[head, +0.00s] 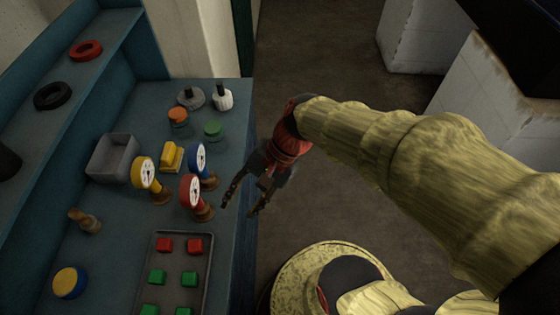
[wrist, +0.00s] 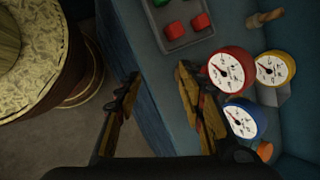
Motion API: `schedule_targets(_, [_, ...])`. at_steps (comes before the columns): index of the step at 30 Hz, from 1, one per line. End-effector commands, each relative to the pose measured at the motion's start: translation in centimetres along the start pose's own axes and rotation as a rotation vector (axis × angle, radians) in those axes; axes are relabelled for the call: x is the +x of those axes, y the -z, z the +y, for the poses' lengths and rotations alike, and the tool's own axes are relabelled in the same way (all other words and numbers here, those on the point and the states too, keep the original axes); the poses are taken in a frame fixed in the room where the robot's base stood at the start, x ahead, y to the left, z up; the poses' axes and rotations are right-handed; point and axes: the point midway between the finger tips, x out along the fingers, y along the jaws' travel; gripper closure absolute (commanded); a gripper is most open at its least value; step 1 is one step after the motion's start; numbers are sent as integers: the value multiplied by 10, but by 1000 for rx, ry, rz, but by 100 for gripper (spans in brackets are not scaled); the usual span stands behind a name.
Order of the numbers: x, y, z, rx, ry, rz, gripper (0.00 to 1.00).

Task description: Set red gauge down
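The red gauge (head: 191,191), with a round white dial and a brown base, stands upright on the blue workbench (head: 110,235) near its right edge. In the wrist view the red gauge (wrist: 231,71) is right of the fingers, and its lower part is hidden behind the right finger. My gripper (head: 238,209) is open and empty, just right of the red gauge and apart from it, by the bench edge. Both spread fingers also show in the wrist view (wrist: 156,88).
A blue gauge (head: 199,159) and a yellow gauge (head: 146,174) stand close to the red one. A grey tray (head: 180,236) of red and green blocks lies in front. A grey bin (head: 112,157) is behind left.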

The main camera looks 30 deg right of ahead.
Motion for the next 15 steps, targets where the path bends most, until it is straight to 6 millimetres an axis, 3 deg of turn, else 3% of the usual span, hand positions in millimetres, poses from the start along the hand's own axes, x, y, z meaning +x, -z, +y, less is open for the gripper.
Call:
schedule_targets(3, [-46,3,15,-382,-131,237,61])
schedule_targets(9, [-115,14,21,-798,-304,531,61])
schedule_targets(15, [-141,18,21,-925,-370,631,61])
